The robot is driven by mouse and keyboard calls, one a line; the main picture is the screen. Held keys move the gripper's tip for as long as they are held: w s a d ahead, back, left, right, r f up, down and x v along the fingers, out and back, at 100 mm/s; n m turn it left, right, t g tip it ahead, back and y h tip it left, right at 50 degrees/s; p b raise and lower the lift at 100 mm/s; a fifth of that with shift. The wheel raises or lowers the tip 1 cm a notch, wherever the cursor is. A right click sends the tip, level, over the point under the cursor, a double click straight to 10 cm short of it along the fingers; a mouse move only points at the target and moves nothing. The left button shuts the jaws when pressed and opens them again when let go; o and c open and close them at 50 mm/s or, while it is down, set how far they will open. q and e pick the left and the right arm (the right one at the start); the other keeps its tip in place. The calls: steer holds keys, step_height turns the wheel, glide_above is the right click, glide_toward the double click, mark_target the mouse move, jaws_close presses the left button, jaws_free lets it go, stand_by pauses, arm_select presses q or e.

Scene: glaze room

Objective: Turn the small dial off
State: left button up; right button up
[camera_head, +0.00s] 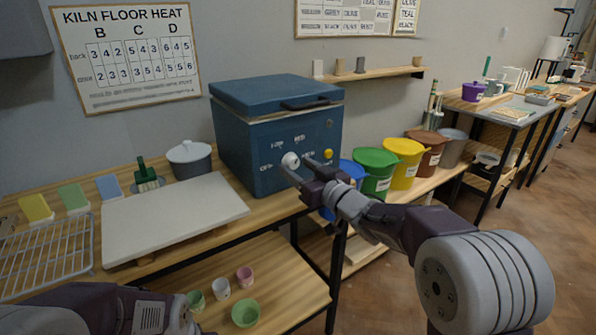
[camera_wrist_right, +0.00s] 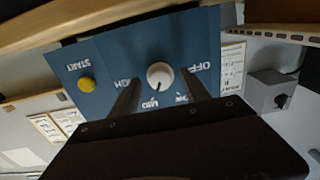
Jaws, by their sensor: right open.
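The blue kiln (camera_head: 237,150) stands on the bench, with a round white dial (camera_head: 290,160) on its front. The right wrist view shows the dial (camera_wrist_right: 160,74) upside down, with the labels OFF, MID and others around it. A dark mark on it seems to point towards MID. My right gripper (camera_head: 297,165) is open in front of the dial. Its two fingers reach to either side of the dial in the right wrist view (camera_wrist_right: 159,80); I cannot tell whether they touch it.
A yellow START button (camera_wrist_right: 86,84) is beside the dial. A grey box (camera_wrist_right: 271,92) with a dark knob shows at the right of the wrist view. A white board (camera_head: 170,215) lies left of the kiln; a green bucket (camera_head: 378,172) and others stand right of it.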

steer(key=shift+w+a, duration=0.15)
steer(key=shift+w, duration=0.15)
jaws_close()
steer(key=n+b, duration=0.2)
steer(key=n, duration=0.4)
steer(key=n+b, duration=0.3)
steer(key=n, duration=0.3)
steer(key=n+b, duration=0.3)
steer(key=n, duration=0.3)
steer(key=shift+n+b, duration=0.3)
steer(key=n+b, duration=0.2)
steer(key=n, duration=0.3)
steer(key=shift+r, duration=0.1)
steer(key=shift+n, duration=0.3)
